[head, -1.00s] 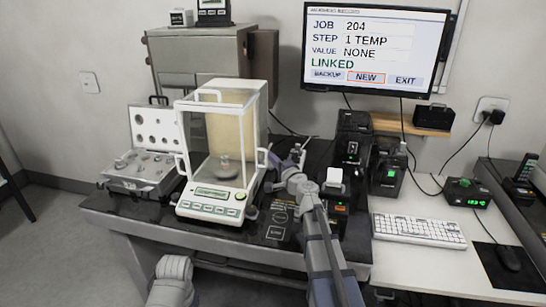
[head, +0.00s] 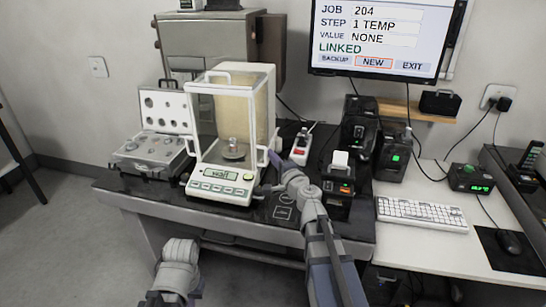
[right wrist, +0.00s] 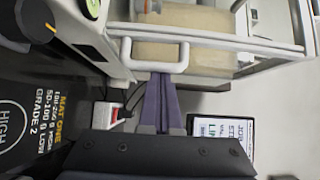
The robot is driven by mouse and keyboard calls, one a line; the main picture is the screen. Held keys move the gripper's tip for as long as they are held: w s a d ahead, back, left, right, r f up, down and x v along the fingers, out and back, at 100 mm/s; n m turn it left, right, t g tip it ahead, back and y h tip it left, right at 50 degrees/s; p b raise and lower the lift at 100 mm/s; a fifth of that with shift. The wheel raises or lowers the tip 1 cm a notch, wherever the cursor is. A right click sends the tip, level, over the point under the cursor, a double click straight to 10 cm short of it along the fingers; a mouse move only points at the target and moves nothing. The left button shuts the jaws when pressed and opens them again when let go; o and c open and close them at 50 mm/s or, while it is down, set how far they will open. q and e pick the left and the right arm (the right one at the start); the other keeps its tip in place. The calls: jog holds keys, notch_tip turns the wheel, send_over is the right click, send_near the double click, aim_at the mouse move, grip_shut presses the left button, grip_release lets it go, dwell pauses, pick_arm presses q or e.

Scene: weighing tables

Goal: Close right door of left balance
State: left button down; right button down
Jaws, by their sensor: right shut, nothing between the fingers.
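The left balance (head: 222,192) is a white unit with a glass draft chamber and a green-lit display. A small metal weight (head: 233,145) stands on its pan. The right door's white loop handle (head: 262,157) is on the chamber's right side; it also shows in the right wrist view (right wrist: 155,66). I cannot tell how far the door is open. My right gripper (head: 274,162) is beside this handle. In the right wrist view its purple fingers (right wrist: 164,100) are together and empty, with the tips at the handle's bar; contact is unclear. My left gripper is out of view.
An open case of weights (head: 150,150) is left of the balance. A black device with a paper slip (head: 340,178) stands right of my forearm. A keyboard (head: 420,214) lies farther right.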

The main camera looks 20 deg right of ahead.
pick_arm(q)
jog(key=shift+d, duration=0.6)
pick_arm(e)
jog(key=s+d, duration=0.4)
jog(key=s, duration=0.3)
jog(key=shift+s, duration=0.15)
